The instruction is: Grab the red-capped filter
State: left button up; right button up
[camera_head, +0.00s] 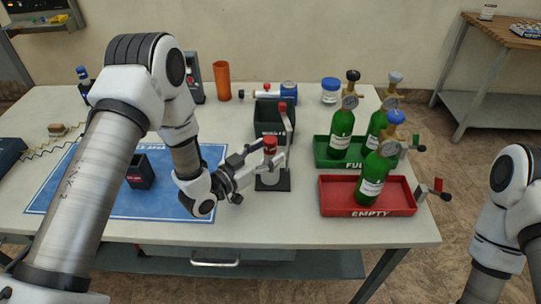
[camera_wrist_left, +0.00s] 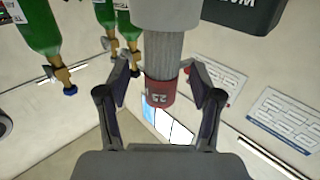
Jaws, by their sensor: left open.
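The red-capped filter (camera_head: 269,165) stands upright on a dark stand (camera_head: 275,185) near the table's front middle, with a pale body under its red cap. My left gripper (camera_head: 258,162) is open beside the filter, with its fingers reaching toward both sides of it. In the left wrist view, the filter's red cap (camera_wrist_left: 160,92) and grey ribbed body (camera_wrist_left: 164,52) lie between the two open fingers (camera_wrist_left: 160,78). Gaps show at both sides of the cap. My right gripper is out of view; only part of that arm shows at the right edge.
A dark bin (camera_head: 274,122) stands just behind the filter. Green cylinders stand in the green FULL tray (camera_head: 328,163) and red EMPTY tray (camera_head: 335,202) at right. A blue mat (camera_head: 85,190) with a black holder (camera_head: 140,177) is at left. An orange tube (camera_head: 222,82) stands behind.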

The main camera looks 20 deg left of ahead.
pick_arm(q)
jog(key=shift+x, duration=0.95)
jog(key=shift+s+a, duration=0.15)
jog(key=shift+c, duration=0.9)
grip_shut()
